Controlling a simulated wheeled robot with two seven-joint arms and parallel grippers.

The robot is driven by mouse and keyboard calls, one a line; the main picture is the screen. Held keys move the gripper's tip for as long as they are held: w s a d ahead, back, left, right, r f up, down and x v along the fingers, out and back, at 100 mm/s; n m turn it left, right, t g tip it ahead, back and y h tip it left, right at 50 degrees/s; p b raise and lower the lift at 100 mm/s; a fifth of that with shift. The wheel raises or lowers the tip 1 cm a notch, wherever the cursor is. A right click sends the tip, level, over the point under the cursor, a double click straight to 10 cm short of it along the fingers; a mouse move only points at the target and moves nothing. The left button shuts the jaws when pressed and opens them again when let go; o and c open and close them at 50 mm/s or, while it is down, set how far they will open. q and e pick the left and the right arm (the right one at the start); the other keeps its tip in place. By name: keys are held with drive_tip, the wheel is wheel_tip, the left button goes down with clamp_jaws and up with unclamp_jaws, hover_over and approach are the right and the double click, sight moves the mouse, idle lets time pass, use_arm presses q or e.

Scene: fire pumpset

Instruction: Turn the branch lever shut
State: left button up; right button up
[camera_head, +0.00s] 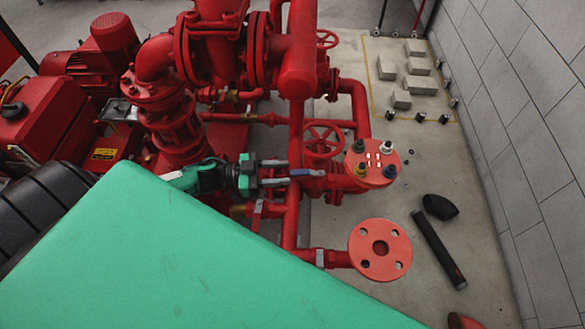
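My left gripper (275,172) is in the middle of the head view and points right. Its two grey fingers are apart, one above the other, with a gap between them. A lever with a blue handle (308,172) lies roughly level just right of the fingertips, on the red pipework. Its left end is at or very near the mouth of the fingers; I cannot tell whether they touch it. The lever's pivot is hard to make out. My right gripper is not in view.
A red handwheel (323,139) stands just above the lever. A red flange (375,167) with several coloured bolts is to the right, and a lower flange (380,250) faces up. A black pipe (438,248) lies on the floor. A large green surface hides the lower left.

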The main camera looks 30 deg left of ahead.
use_arm(q)
drive_tip(key=b+v, duration=0.1)
drive_tip(key=v, duration=0.7)
drive_tip(key=shift+s+a, duration=0.2)
drive_tip(key=shift+a, duration=0.1)
